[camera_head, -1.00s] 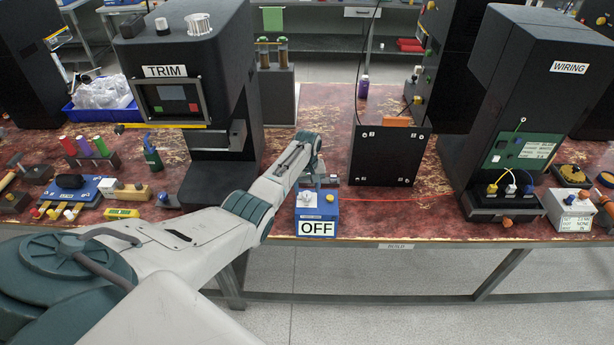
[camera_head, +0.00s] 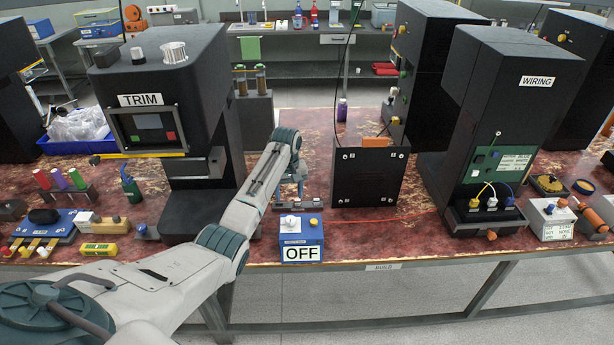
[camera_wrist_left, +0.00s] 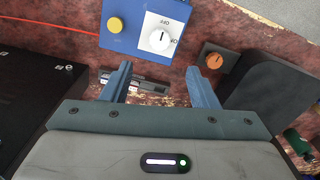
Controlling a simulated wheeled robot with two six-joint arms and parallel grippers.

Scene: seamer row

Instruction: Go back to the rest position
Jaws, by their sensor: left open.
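My left arm reaches in from the left in the head view, and my left gripper (camera_head: 291,188) hangs over the table just behind the blue switch box. In the left wrist view the left gripper (camera_wrist_left: 160,82) has its two blue fingers spread wide with nothing between them. The blue switch box (camera_head: 302,237) stands at the table's front edge, with an OFF label on its front. In the wrist view the box (camera_wrist_left: 125,40) shows a white knob and a yellow button, apart from the fingers. My right gripper is not in view.
The black TRIM machine (camera_head: 165,120) stands left of the arm. A black panel (camera_head: 369,173) stands right of the gripper, and the WIRING machine (camera_head: 510,110) farther right. A red wire (camera_head: 385,219) lies on the table. The floor in front (camera_head: 420,310) is clear.

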